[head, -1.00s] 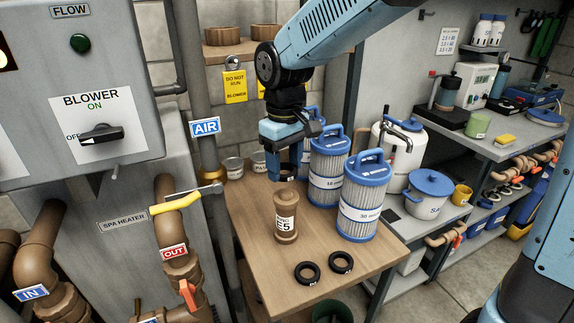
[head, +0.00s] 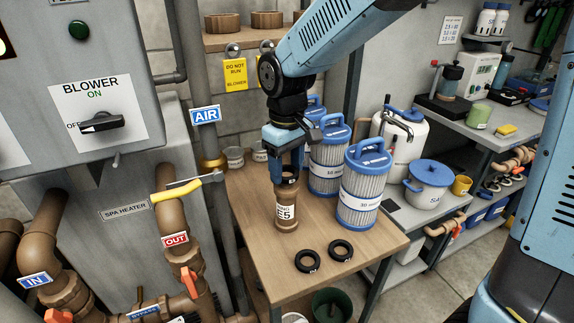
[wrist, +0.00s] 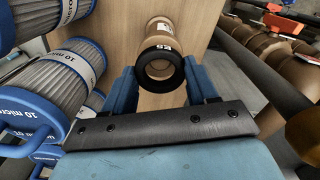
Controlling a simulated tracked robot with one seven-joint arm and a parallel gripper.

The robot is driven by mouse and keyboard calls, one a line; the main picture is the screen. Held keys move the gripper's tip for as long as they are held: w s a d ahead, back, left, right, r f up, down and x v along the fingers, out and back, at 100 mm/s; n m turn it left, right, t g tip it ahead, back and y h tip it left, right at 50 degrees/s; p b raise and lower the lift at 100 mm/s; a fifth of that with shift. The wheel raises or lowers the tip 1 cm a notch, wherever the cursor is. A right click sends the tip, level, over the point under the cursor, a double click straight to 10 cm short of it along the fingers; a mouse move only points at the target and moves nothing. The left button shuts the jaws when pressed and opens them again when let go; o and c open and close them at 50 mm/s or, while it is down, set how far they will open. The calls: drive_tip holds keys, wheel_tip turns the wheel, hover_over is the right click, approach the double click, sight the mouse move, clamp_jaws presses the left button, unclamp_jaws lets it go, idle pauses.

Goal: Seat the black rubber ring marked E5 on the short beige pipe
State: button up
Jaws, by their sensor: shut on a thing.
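The short beige pipe (head: 287,208), brownish and labelled with E5, stands upright near the left side of the wooden table. My gripper (head: 288,178) is right at its top, pointing down, with the blue fingers on either side. In the wrist view, the black ring marked E5 (wrist: 162,51) is between the fingertips (wrist: 162,88), shut on it. The ring lines up with the mouth of the pipe (wrist: 162,27). I cannot tell whether it is around the pipe or just above it. In the head view the fingers mostly hide the ring.
Two other black rings (head: 307,261) (head: 341,250) lie flat on the table (head: 270,285) near its front. Blue-capped filter cartridges (head: 361,190) stand close right of the pipe. A yellow-handled valve (head: 176,195) and heater pipes are at left. Small cans (head: 235,157) stand behind.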

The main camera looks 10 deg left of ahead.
drive_tip(key=shift+f, duration=1.1)
idle(2.6)
idle(0.5)
drive_tip(key=o, duration=1.3)
drive_tip(key=shift+o, duration=0.2)
drive_tip(key=shift+r, duration=0.1)
wheel_tip(320, 180, up, 8)
idle(0.9)
